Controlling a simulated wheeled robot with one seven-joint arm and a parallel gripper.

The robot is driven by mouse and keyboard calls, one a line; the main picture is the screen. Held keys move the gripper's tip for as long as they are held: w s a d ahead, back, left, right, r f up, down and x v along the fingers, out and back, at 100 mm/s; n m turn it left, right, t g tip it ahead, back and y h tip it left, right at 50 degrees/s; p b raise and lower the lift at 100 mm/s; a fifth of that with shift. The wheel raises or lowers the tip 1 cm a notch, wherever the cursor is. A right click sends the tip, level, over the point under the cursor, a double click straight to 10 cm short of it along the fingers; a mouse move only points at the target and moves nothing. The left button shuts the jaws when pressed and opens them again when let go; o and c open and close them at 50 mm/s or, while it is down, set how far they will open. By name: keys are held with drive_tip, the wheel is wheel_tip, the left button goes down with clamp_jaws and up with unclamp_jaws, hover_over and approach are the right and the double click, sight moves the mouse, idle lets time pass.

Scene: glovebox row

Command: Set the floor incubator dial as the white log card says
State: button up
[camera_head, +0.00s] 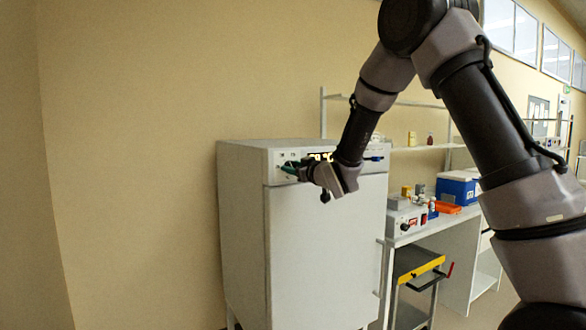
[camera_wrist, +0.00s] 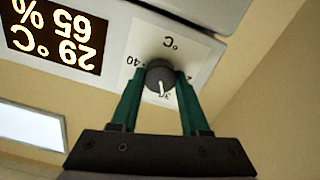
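The floor incubator (camera_head: 320,255) is a tall pale cabinet against the wall, its control panel along the top front. In the wrist view, which is upside down, its dial (camera_wrist: 160,72) is a dark round knob on a white °C scale plate (camera_wrist: 172,43). The white pointer mark faces the bottom of that picture, by a partly hidden number that looks like 30; 40 shows at the left. My gripper (camera_wrist: 160,76) has its green fingers on both sides of the dial, apparently touching it. It also shows at the panel's left in the head view (camera_head: 290,168). I cannot make out the white log card.
The lit display (camera_wrist: 55,35) reads 29 °C and 65 %; it is partly behind my arm in the head view. To the right are a bench (camera_head: 440,228) with a blue-and-white cool box (camera_head: 457,188) and a cart with a yellow-edged top (camera_head: 420,268).

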clamp_jaws()
drive_tip(key=m, duration=0.6)
drive_tip(key=shift+d+m, duration=0.1)
drive_tip(key=shift+m, duration=0.2)
drive_tip(key=m, duration=0.5)
drive_tip(key=shift+f, duration=0.1)
idle(0.4)
drive_tip(key=o, duration=0.8)
unclamp_jaws()
